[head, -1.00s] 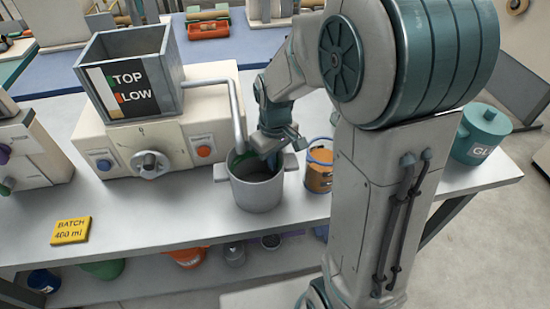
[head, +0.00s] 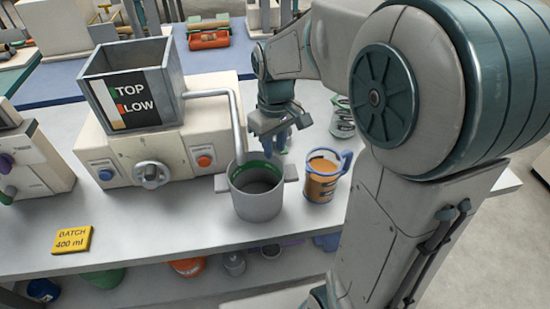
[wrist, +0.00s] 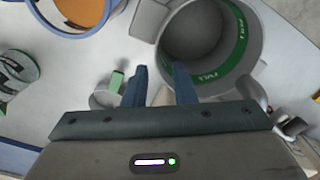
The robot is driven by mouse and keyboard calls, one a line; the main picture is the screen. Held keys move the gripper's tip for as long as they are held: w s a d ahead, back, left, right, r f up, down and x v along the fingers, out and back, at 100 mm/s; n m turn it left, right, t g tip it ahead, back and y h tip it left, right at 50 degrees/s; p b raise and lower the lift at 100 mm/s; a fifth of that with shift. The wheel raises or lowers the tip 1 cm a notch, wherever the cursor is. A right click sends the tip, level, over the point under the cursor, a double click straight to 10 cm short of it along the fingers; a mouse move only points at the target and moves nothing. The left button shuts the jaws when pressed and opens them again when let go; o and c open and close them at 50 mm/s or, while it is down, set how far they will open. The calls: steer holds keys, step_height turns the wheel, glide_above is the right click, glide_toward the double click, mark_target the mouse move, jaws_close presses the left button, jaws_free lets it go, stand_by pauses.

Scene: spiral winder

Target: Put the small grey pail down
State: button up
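The small grey pail (head: 257,200) stands upright on the bench, below the end of the machine's spout. It has two side lugs and a green band marked FULL inside its rim, and looks empty inside. It also shows in the wrist view (wrist: 243,45). My gripper (head: 281,147) is above the bench, behind and to the right of the pail, apart from it as far as I can tell. In the wrist view my two blue fingers (wrist: 160,82) are spread with nothing held between them, and the pail lies beyond the right finger.
A blue-handled mug with orange-brown contents (head: 322,178) stands right of the pail. A labelled tin (head: 343,118) stands behind the mug. The machine (head: 150,150) with its bent spout (head: 238,120) is at the left. A yellow batch card (head: 72,240) lies front left; bench around it is clear.

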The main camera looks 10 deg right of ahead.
step_height(320, 180, up, 2)
steer(key=shift+r, duration=0.5)
steer(key=shift+s+d+r, duration=0.15)
steer(key=shift+s+r, duration=0.05)
steer(key=shift+s, duration=0.15)
steer(key=s+d+f+m+t, duration=0.2)
steer(key=s+m, duration=0.3)
steer(key=s, duration=0.7)
steer(key=shift+s+d+m+t, duration=0.15)
steer(key=shift+d+m+t, duration=0.2)
steer(key=shift+d, duration=0.2)
